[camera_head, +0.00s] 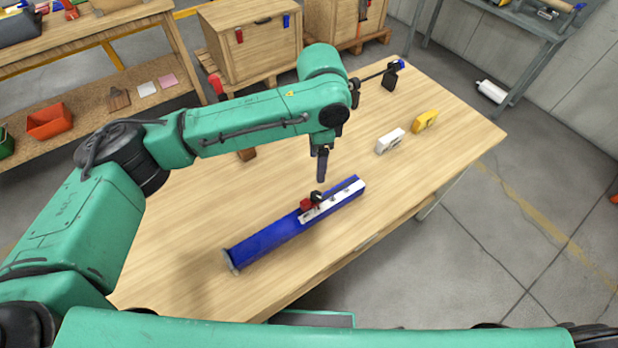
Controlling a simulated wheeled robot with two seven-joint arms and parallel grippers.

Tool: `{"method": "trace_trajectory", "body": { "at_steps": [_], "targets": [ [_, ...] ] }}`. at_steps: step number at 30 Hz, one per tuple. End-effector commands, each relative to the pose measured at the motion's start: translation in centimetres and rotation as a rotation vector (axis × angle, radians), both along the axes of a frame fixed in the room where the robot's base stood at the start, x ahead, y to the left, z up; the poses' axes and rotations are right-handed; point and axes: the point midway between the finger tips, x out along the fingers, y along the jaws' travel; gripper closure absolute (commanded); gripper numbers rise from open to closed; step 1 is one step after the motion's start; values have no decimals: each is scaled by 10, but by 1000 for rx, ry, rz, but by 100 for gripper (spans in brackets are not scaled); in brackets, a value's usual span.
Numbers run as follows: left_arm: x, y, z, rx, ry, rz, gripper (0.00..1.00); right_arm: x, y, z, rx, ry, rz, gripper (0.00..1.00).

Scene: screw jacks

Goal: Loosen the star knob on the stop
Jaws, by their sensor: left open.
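A long blue beam (270,238) lies diagonally on the wooden table, with a white strip (342,197) along its upper far part. A small red stop (305,205) sits on the beam at the near end of the strip. A dark star knob (316,196) shows at the stop; its lobes are too small to make out. My right gripper is out of view.
A white block (390,141) and a yellow block (425,121) stand on the table to the right. A dark stand (390,78) with a rod is at the far edge. A small brown block (246,154) is partly behind my left arm. The table's front left is clear.

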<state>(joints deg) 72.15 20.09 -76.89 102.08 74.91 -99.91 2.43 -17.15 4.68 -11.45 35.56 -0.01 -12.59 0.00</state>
Motion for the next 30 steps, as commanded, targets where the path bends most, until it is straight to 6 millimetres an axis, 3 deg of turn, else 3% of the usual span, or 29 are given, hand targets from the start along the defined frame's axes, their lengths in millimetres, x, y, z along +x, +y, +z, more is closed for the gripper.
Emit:
{"method": "trace_trajectory", "body": {
  "at_steps": [5, 15, 18, 22, 28, 29, 30],
  "targets": [
    [-1, 1, -27, 5, 6, 2, 26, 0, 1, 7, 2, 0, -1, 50],
    [-1, 1, -115, 3, 2, 4, 26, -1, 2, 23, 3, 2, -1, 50],
    [0, 0, -132, 1, 1, 5, 26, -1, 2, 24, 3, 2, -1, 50],
    [0, 0, -143, 0, 0, 4, 26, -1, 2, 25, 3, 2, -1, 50],
    [1, 0, -144, -1, -1, 4, 26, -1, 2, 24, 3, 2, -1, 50],
    [1, 0, -144, -1, -1, 4, 30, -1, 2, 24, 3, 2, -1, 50],
    [1, 0, -144, -1, -1, 5, 46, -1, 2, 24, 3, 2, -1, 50]
  ]
}}
